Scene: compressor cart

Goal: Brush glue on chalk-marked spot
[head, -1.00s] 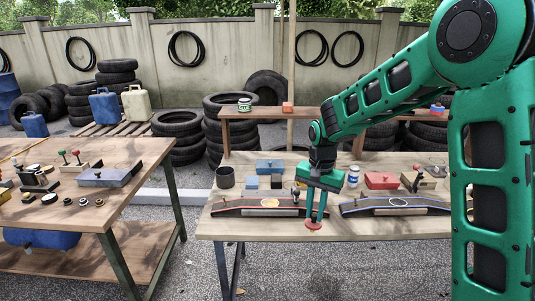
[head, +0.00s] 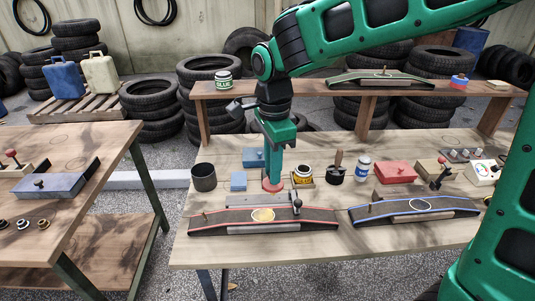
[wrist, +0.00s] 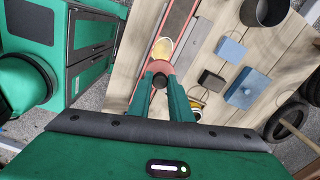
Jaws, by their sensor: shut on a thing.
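A dark strip edged in red (head: 205,221) lies at the table's front left; its oval spot (head: 262,214) has a pale outline and a yellow fill. The spot shows in the wrist view (wrist: 163,48) just past my fingertips. A blue-edged strip (head: 365,214) on the right carries a bare outlined oval. My gripper (head: 273,175) points down behind the red-edged strip, shut on a red disc (head: 272,185) with a dark knob (wrist: 160,82). A yellow-labelled jar (head: 302,175) stands right of it. A dark pot (head: 335,175) holds a brown-handled tool, possibly a brush (head: 338,158).
A dark cup (head: 203,177) and blue blocks (head: 238,181) stand left of my gripper. A white-and-blue jar (head: 362,169) and a red box (head: 395,172) stand right. A can labelled GLUE (head: 223,80) is on the raised shelf. Another table (head: 75,215) is left.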

